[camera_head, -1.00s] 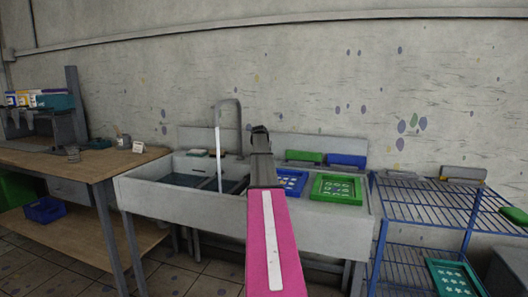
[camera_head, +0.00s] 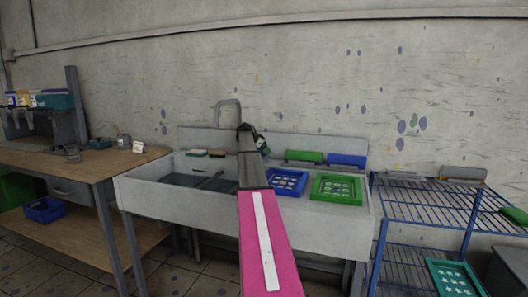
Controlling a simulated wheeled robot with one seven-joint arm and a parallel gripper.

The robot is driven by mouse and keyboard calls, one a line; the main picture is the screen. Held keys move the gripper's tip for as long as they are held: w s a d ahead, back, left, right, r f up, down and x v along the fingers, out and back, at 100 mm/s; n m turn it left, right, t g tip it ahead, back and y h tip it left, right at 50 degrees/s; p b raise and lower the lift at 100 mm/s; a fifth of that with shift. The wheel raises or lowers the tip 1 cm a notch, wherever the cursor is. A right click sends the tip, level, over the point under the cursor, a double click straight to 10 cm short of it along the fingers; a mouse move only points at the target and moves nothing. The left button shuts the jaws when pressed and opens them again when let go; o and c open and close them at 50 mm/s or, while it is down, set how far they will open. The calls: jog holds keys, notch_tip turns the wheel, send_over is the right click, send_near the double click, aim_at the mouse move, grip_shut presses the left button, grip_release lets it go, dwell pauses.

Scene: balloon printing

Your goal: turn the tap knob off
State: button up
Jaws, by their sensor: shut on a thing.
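The grey curved tap (camera_head: 228,102) stands at the back of the sink (camera_head: 160,193). No water stream shows under its spout. My gripper (camera_head: 248,130) is at the tap's right side, at the end of my pink and grey arm. It is small and dark in this view, and it is shut on the tap knob. The knob itself is hidden behind my gripper and arm, so its angle cannot be seen. My arm also covers the lower part of the tap.
A blue frame (camera_head: 287,182) and a green frame (camera_head: 337,188) lie on the sink's right side. Green and blue blocks (camera_head: 346,160) are behind them. A wooden table (camera_head: 84,163) stands left, a blue wire rack (camera_head: 425,207) right. The space above the left basin is clear.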

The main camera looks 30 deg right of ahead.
jog(key=shift+m+g, duration=0.4)
jog(key=shift+m, duration=0.2)
jog(key=o, duration=0.9)
jog(key=shift+a, duration=0.1)
jog(key=v, duration=1)
jog(key=shift+a+r, duration=0.15)
jog(key=shift+r, duration=0.15)
jog(key=shift+s, duration=0.1)
